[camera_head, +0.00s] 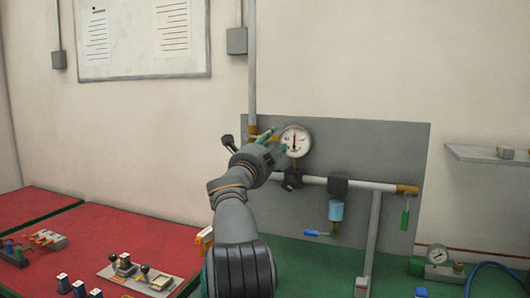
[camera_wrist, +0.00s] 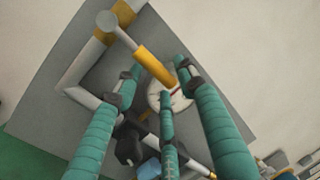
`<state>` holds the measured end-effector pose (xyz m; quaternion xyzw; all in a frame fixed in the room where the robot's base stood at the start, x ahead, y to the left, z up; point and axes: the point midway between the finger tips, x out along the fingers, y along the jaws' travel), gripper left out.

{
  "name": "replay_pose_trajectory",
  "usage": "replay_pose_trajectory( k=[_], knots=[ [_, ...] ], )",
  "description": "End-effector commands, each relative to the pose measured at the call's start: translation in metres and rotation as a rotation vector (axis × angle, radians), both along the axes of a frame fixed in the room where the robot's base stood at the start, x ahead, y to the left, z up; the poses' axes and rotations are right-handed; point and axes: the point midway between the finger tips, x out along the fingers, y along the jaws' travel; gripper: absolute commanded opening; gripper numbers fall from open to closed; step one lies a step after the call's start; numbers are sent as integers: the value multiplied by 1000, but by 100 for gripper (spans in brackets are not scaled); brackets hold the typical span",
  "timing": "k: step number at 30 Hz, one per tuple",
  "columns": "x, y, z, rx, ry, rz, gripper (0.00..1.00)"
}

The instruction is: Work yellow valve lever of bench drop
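The yellow valve lever (camera_wrist: 155,67) shows in the wrist view as a yellow grip on a grey stem running from a round grey end near the brass pipe fitting (camera_wrist: 125,12). My gripper (camera_wrist: 160,80) has three teal fingers, spread apart. Their dark tips lie around the yellow grip in the picture, with gaps visible; I cannot tell whether any finger touches it. In the head view my gripper (camera_head: 273,140) is at the left part of the grey panel, beside the gauge (camera_head: 295,139). The yellow grip is not clearly visible there.
The grey panel (camera_head: 400,145) carries a white pipe (camera_head: 366,185), a blue-handled lever (camera_head: 318,233) and a green-handled lever (camera_head: 405,219). The red bench (camera_head: 110,225) at left holds small parts. A wall shelf (camera_head: 485,153) is at right.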

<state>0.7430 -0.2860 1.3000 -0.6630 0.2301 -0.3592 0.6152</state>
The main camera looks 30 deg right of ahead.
Motion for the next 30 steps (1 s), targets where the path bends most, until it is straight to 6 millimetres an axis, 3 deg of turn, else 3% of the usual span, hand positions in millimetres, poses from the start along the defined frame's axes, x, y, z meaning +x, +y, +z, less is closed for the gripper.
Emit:
replay_pose_trajectory(
  k=[15,30],
  knots=[
    [-60,71,-18,1,-1,2,40],
    [-69,81,-20,0,-2,1,40]
  ],
)
